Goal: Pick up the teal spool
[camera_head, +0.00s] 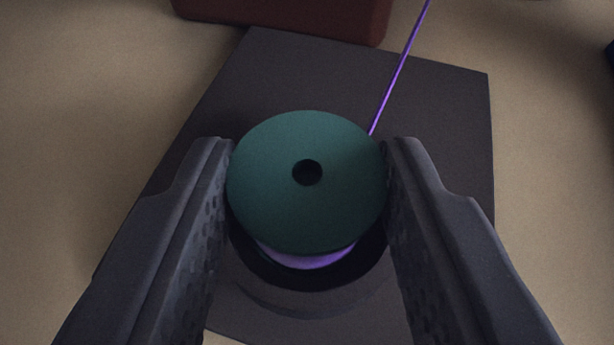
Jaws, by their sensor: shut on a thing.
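The teal spool (307,215) is in the middle of the head camera view, seen from above, with a dark hole at its centre. Purple thread (308,260) shows below its teal top disc. My gripper (308,165) is shut on the spool, with one finger against its left side and one against its right. A dark round shape shows under the spool; I cannot tell whether it is its lower part or a shadow. A strand of purple thread (402,65) runs from behind the spool up to the top edge.
A dark flat panel (450,110) lies beneath the spool on a tan surface (560,150). A reddish-brown block (290,15) stands at the top behind the panel. A dark thing shows at the right edge. The tan surface is bare at left and right.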

